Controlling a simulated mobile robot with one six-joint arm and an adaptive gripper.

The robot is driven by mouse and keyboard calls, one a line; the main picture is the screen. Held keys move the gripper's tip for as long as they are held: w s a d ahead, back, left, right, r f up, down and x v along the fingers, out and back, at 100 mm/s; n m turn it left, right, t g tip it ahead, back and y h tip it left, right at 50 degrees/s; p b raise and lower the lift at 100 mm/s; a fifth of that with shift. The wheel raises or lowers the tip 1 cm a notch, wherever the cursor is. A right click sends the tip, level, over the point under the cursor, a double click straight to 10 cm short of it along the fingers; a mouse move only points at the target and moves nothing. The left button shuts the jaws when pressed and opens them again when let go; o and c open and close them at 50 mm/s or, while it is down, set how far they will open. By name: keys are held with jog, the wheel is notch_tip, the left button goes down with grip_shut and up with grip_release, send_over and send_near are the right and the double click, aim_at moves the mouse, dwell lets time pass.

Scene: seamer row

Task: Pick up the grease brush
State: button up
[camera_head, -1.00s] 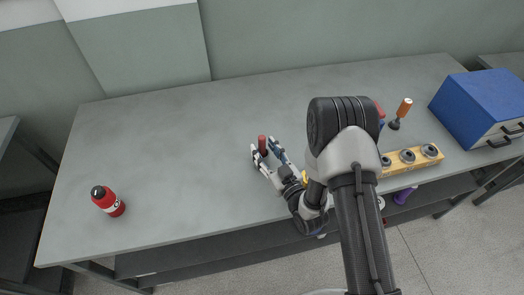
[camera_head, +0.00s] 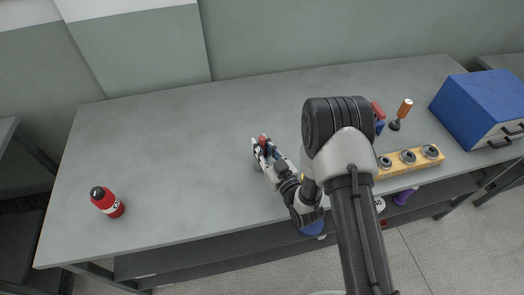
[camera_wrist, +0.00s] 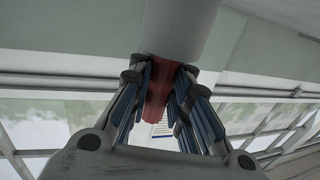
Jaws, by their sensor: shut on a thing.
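My gripper (camera_head: 262,146) is over the middle of the grey table, left of my arm. It is shut on a red handle (camera_head: 262,138), which I take to be the grease brush. In the wrist view the ribbed red handle (camera_wrist: 158,88) sits between both fingers (camera_wrist: 160,105). A wide pale grey cylinder (camera_wrist: 180,28) adjoins it at the top of that view. The fingers hide the lower part of the held thing in the head view. I cannot tell whether it touches the table.
At the right are an orange-handled tool (camera_head: 402,113), a yellow block with grey rings (camera_head: 392,170), a partly hidden red and blue thing (camera_head: 379,118) and a blue drawer box (camera_head: 482,105).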

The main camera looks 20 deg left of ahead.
grip_shut()
jog(key=shift+r, duration=0.15)
notch_tip(320, 180, up, 20)
jog(key=p, duration=0.4)
